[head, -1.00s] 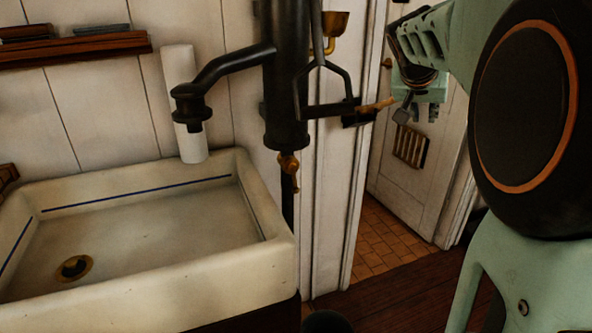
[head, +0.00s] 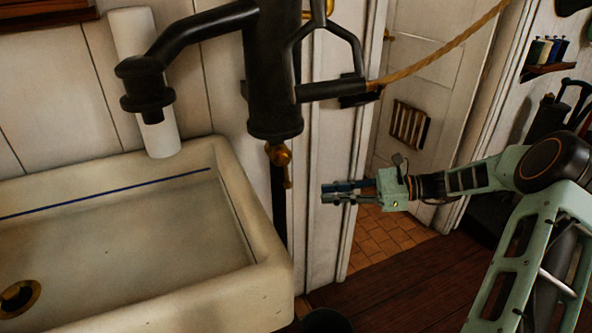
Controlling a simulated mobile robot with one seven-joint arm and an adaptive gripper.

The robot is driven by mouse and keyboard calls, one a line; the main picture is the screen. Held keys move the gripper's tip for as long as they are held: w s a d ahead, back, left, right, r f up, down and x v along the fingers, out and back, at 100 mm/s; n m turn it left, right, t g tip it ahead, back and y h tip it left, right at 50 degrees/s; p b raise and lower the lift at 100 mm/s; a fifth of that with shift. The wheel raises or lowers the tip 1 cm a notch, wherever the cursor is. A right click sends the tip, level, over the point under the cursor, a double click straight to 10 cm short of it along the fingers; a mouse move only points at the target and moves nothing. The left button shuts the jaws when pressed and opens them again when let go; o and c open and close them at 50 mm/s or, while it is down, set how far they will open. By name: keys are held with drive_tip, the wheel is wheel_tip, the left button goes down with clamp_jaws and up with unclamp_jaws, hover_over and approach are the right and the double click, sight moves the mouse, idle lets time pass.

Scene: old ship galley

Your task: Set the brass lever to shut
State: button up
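The brass lever (head: 287,176) hangs down from a small brass cock under the black pump (head: 273,90). It points nearly straight down and tilts slightly to the right. My gripper (head: 324,192) is right of the lever, at about the height of its lower end, with its fingers pointing left towards it. A gap shows between the two fingers, and they hold nothing. In the picture, clear space separates the fingertips from the lever.
The white sink (head: 225,200) fills the lower left. The pump's black spout (head: 195,38) reaches over it. A rope (head: 440,50) runs from the pump's side arm to the upper right. A doorway with a tiled floor (head: 385,235) lies behind my gripper.

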sight(286, 173)
drive_tip(key=w+a+r+m+t+y+b, duration=0.1)
drive_tip(key=w+a+r, duration=0.1)
drive_tip(key=a, duration=0.7)
drive_tip(key=shift+w+a+r+y, duration=0.25)
drive_tip(key=shift+w+a+y, duration=0.15)
drive_tip(key=shift+w, duration=0.4)
clamp_jaws()
